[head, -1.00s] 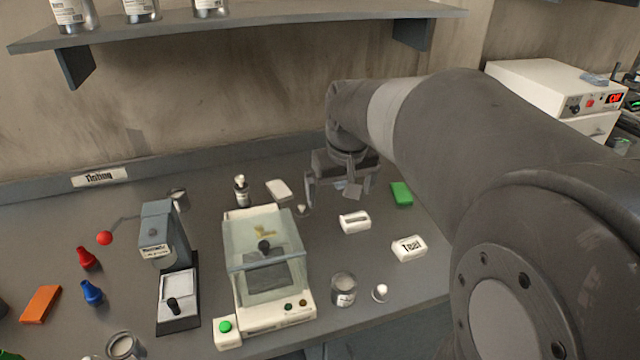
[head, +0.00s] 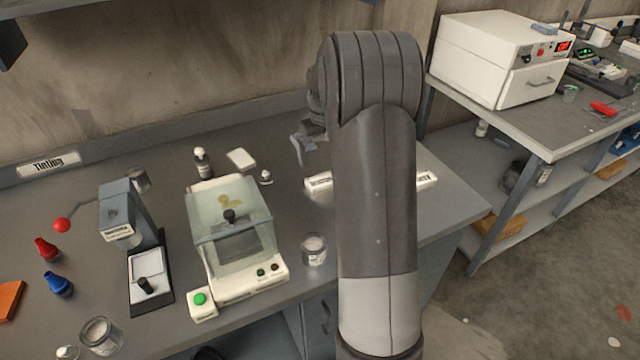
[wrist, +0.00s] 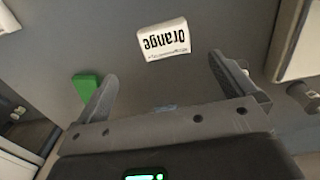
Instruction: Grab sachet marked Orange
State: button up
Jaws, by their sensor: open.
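The white sachet marked Orange (wrist: 164,40) lies on the grey worktop in the wrist view, its lettering upside down there. My gripper (wrist: 165,72) is open and empty, with its two fingers spread wide. The sachet lies beyond the fingertips, about in line with the gap between them, and nothing touches it. In the head view my arm hides most of the gripper; only a part of it shows left of the arm. A white piece (head: 427,180) shows right of the arm, but I cannot read any label on it.
A green block (wrist: 86,86) lies beside the left finger in the wrist view. The glass-sided balance (head: 235,235), a jar (head: 313,250) and a white item (head: 318,181) stand left of my arm. The worktop ends at the right, before another bench (head: 520,125) with a white instrument.

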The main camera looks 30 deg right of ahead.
aim_at(320, 180)
notch_tip(320, 180, down, 3)
jog(key=shift+f, duration=0.2)
jog(key=shift+a+f, duration=0.2)
jog(key=shift+f, duration=1.15)
jog(key=shift+a+f, duration=0.2)
jog(key=shift+f, duration=1.15)
jog(key=shift+c, duration=0.3)
jog(key=c, duration=1)
jog(key=shift+r, duration=0.15)
